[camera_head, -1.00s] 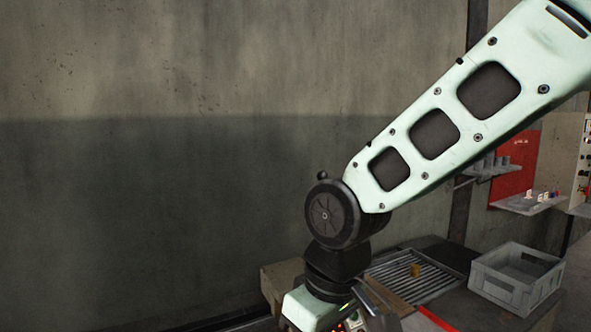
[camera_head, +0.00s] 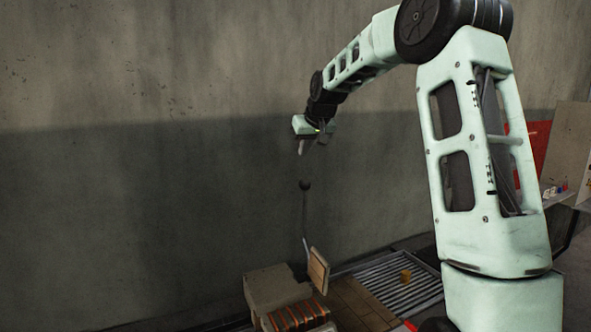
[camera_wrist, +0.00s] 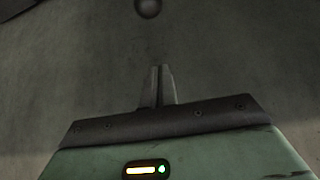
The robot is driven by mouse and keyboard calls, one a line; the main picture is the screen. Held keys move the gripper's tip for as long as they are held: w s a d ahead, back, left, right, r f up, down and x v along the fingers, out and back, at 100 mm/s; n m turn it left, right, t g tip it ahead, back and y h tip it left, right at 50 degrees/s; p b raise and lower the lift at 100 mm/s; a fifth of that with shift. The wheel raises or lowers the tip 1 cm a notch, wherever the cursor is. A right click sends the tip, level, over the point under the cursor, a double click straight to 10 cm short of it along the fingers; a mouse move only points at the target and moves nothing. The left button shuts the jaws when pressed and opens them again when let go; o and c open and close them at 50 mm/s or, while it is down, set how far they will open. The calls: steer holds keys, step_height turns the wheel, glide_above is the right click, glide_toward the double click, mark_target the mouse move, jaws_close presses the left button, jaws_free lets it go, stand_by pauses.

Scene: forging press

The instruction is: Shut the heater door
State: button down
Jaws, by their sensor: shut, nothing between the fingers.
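The heater (camera_head: 268,289) is a pale block at the bottom of the head view, with orange-glowing bars (camera_head: 298,316) exposed at its front. Its door (camera_head: 318,270) is a tilted tan panel that stands open above the bars. A thin lever rises from the door to a dark ball knob (camera_head: 304,185). My gripper (camera_head: 308,149) is above the knob, apart from it in the picture. In the wrist view its fingers (camera_wrist: 162,85) are together and empty, and the ball knob (camera_wrist: 148,8) shows beyond them at the top edge.
A roller conveyor (camera_head: 397,288) with a small orange-brown block (camera_head: 406,275) lies right of the heater. A brown tiled surface (camera_head: 352,304) lies between them. A bare concrete wall (camera_head: 150,190) stands behind. The space left of the gripper is clear.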

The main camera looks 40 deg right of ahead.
steer(key=p+x, duration=0.4)
steer(key=x, duration=0.4)
steer(key=shift+s+a+f+p, duration=0.25)
steer(key=shift+s+p, duration=0.1)
steer(key=shift+s, duration=0.3)
steer(key=shift+s+a+f+p, duration=0.15)
steer(key=shift+s+f+p, duration=0.15)
steer(key=shift+s, duration=0.3)
steer(key=shift+s+a+f+p, duration=0.2)
steer(key=shift+s+p, duration=0.2)
steer(key=shift+s, duration=0.25)
steer(key=shift+f+b, duration=0.1)
steer(key=shift+b, duration=0.2)
